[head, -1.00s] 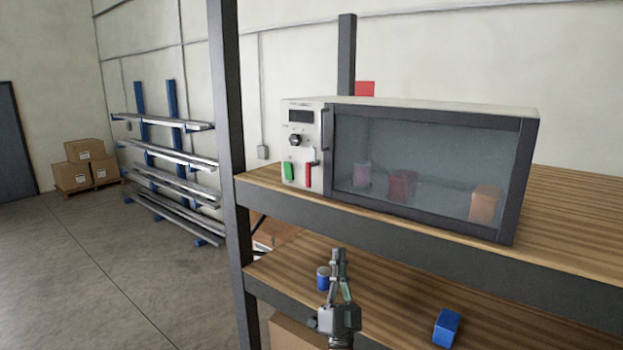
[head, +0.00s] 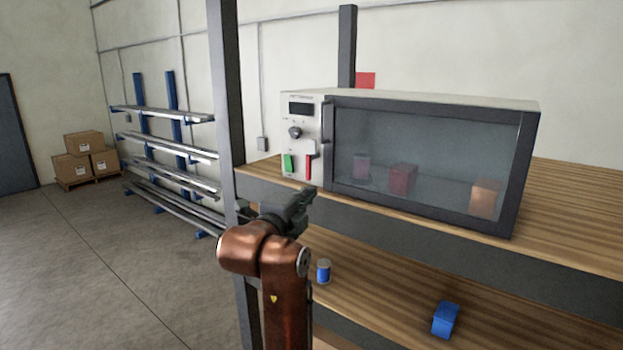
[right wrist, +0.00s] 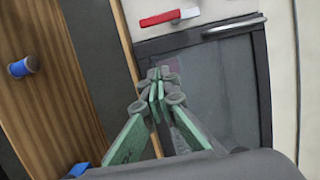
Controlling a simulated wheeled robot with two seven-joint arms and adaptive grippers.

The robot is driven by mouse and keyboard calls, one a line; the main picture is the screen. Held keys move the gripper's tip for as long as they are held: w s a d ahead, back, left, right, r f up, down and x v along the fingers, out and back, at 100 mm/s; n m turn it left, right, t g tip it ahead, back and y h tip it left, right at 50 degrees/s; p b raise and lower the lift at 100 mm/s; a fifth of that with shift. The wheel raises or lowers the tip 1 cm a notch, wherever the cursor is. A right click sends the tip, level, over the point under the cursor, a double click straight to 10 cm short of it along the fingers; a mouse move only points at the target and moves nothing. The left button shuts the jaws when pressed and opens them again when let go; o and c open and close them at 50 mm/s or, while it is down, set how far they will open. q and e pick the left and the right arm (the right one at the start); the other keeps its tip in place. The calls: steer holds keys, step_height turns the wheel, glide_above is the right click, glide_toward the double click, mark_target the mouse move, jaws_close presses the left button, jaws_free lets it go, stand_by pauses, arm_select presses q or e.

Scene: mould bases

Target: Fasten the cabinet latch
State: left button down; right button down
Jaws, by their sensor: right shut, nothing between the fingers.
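The cabinet (head: 420,96) is a pale box on the upper shelf with a dark-framed glass door (head: 430,150). The door looks shut against the front. Its control panel at the left carries a red lever (head: 308,167), taken as the latch, with a small pale piece at its top. The lever also shows in the right wrist view (right wrist: 160,18), beside the door's handle (right wrist: 235,27). My right gripper (head: 307,194) is shut and empty, just below the panel in the head view. Its closed fingertips (right wrist: 160,80) appear below the lever in the wrist view, apart from it. My left gripper is out of view.
A green part (head: 287,163) and a dark knob (head: 295,132) sit on the panel. A grey post (head: 226,90) stands left of the cabinet. The lower shelf holds a blue spool (head: 323,271) and a blue block (head: 446,319). Several objects show behind the glass.

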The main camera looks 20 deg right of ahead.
steer(key=shift+d, duration=0.1)
steer(key=p+x, duration=0.4)
steer(key=x, duration=0.6)
steer(key=shift+d+r, duration=0.1)
steer(key=w+a+p, duration=0.1)
steer(key=w+a, duration=0.1)
steer(key=w, duration=0.1)
steer(key=shift+a+p, duration=0.35)
steer(key=shift+p, duration=0.05)
steer(key=shift+d, duration=0.1)
